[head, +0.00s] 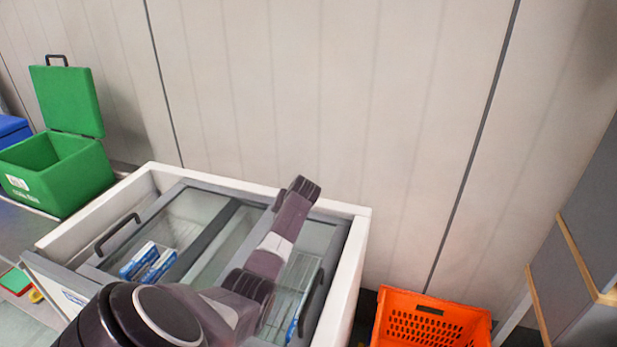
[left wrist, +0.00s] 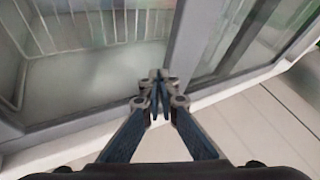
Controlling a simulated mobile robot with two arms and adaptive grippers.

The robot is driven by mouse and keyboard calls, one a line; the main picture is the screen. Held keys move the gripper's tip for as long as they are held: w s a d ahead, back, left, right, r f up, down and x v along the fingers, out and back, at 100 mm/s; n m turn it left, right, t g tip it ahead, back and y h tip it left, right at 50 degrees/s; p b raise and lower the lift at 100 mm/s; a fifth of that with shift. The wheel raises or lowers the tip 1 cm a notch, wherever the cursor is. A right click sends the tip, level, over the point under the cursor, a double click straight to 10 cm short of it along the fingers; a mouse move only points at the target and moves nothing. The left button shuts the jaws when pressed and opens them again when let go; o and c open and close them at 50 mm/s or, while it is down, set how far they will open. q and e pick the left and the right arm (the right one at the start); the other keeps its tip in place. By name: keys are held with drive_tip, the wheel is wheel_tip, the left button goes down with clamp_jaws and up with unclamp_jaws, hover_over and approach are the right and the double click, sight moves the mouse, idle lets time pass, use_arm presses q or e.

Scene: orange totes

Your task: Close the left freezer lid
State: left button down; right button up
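The white chest freezer (head: 362,240) stands ahead, with grey-framed glass lids. The left lid's black handle (head: 117,233) is near the freezer's left end; the right lid's handle (head: 312,305) is near the right end. I cannot tell whether the left lid fully meets the left end. My left arm reaches across the freezer; its fingers are not made out in the head view. In the left wrist view my left gripper (left wrist: 158,92) has its tips together, holding nothing, over a grey frame bar (left wrist: 190,45). Contact is unclear. My right gripper is out of view.
Blue-and-white boxes (head: 148,262) lie inside the freezer. An open green box (head: 62,172) stands to its left and an orange tote (head: 430,318) to its right. A wall (head: 400,130) runs close behind. A wire basket (left wrist: 85,22) shows in the left wrist view.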

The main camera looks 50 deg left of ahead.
sight(231, 210)
use_arm(q)
drive_tip(key=s+a, duration=0.2)
drive_tip(key=a, duration=0.2)
drive_tip(key=s+a+b, duration=0.1)
drive_tip(key=s+a, duration=0.2)
drive_tip(key=a, duration=0.2)
drive_tip(key=s+a+b, duration=0.1)
drive_tip(key=s+a, duration=0.1)
drive_tip(key=a, duration=0.3)
drive_tip(key=shift+s, duration=0.4)
drive_tip(key=shift+s+a, duration=0.35)
drive_tip(key=shift+a, duration=0.35)
drive_tip(key=shift+r, duration=0.1)
